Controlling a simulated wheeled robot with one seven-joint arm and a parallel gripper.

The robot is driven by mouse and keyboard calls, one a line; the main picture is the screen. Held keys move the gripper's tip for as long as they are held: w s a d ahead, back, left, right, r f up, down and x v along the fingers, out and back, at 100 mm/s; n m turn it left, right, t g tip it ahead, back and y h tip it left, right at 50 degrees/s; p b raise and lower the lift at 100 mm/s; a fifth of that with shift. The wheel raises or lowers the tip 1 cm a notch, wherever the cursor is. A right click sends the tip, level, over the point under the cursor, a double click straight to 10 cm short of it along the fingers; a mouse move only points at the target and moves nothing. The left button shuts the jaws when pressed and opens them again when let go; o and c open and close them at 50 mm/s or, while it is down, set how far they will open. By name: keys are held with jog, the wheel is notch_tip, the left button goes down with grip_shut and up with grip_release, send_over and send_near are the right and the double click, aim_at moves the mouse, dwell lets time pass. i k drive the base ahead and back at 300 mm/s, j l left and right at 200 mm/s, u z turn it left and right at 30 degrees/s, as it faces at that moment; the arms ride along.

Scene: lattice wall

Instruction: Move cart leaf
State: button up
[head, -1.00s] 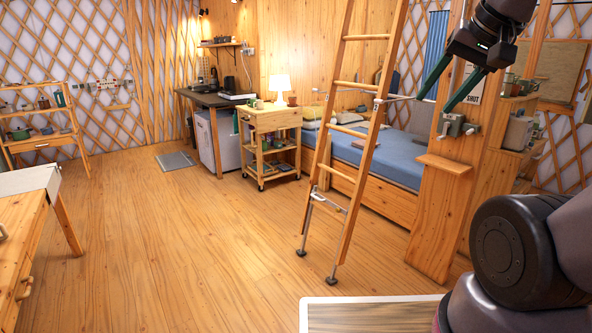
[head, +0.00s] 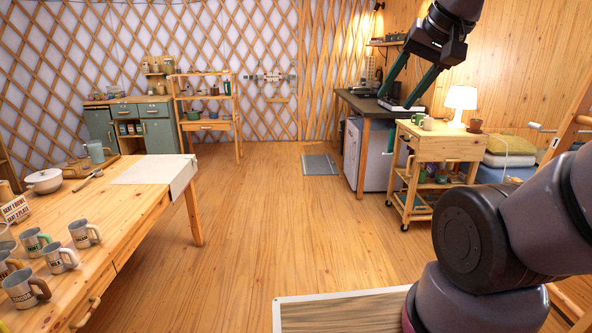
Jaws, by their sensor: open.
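A light wooden cart (head: 437,148) on casters stands right of centre, with a flat top and lower shelves holding small items. A white lamp (head: 460,101), a green mug (head: 417,119), a second mug and a brown pot (head: 475,126) stand on its top. A narrow dark green strip shows at its left side; I cannot tell what it is. I cannot clearly make out a separate leaf. My gripper (head: 395,101), with two long green fingers apart, is raised and appears empty. In the picture it overlaps the dark desk behind the cart; it is apart from the cart.
A dark desk (head: 366,105) with a white cabinet (head: 365,154) under it stands left of the cart. A wooden table (head: 140,205) with several mugs fills the left. A ladder rail (head: 570,120) and bed are at right. The middle floor (head: 260,220) is clear.

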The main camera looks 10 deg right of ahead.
aim_at(430, 148)
jog(key=i+j, duration=0.1)
jog(key=i, duration=0.4)
jog(key=i+j, duration=0.1)
jog(key=i, duration=0.45)
jog(key=i+j+z, duration=0.1)
jog(key=i, duration=0.4)
jog(key=i+j, duration=0.15)
jog(key=i, duration=0.4)
jog(key=i+l+z, duration=0.25)
jog(key=i+z, duration=0.2)
jog(key=i, duration=0.25)
jog(key=i+z, duration=0.45)
jog(key=i, duration=0.3)
jog(key=i+j+z, duration=0.2)
jog(key=i+z, duration=0.25)
jog(key=i, duration=0.3)
jog(key=i+j+z, duration=0.3)
jog(key=i+z, duration=0.15)
jog(key=i, duration=0.2)
jog(key=i+j+z, duration=0.45)
jog(key=i+j, duration=0.1)
jog(key=i, duration=0.05)
